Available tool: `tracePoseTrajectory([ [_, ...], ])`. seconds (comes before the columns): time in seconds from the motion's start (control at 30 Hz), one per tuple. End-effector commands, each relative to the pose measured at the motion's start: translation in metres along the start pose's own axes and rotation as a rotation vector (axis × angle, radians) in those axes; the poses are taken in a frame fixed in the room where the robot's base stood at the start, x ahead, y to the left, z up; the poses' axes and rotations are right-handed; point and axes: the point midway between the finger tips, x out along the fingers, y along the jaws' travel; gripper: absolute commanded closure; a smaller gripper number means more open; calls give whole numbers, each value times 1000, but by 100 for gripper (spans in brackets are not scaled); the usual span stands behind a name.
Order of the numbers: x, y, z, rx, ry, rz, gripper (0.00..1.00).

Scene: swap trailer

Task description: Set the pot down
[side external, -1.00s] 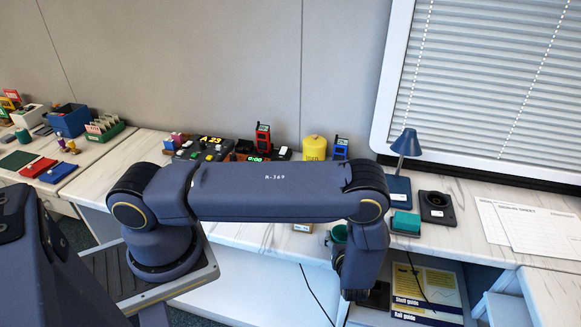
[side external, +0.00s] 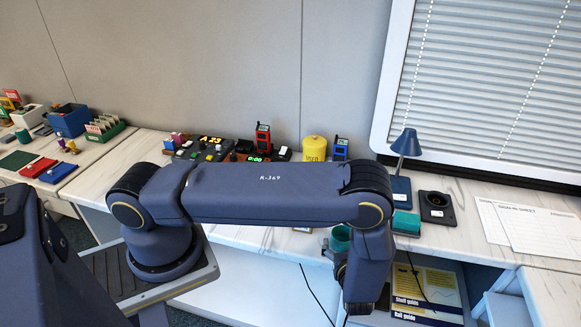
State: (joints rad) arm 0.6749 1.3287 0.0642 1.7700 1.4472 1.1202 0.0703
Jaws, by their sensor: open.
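A teal-green pot (side external: 340,238) shows near the front edge of the counter, left of my downturned wrist. It looks upright, but its lower part is hidden, so I cannot tell whether it rests fully on the surface. My gripper (side external: 333,254) is only partly in view, as dark parts just below and beside the pot, and it is open. The wrist hides most of the jaws, and I cannot tell whether a finger still touches the pot.
A teal block (side external: 406,222), a blue lamp (side external: 405,145) and a dark box with a round opening (side external: 437,206) stand to the right. A yellow canister (side external: 314,148) and a red handset (side external: 263,138) stand behind my arm. Paper sheets (side external: 520,228) lie at far right.

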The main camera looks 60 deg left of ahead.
Motion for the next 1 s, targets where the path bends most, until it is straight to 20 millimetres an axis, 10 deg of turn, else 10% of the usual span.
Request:
tracePoseTrajectory([
  [0.53,-81,0,18,-62,21,40,14],
  [0.73,-89,20,110,-414,156,259,14],
  [1.0,-117,94,225,-1058,417,583,14],
])
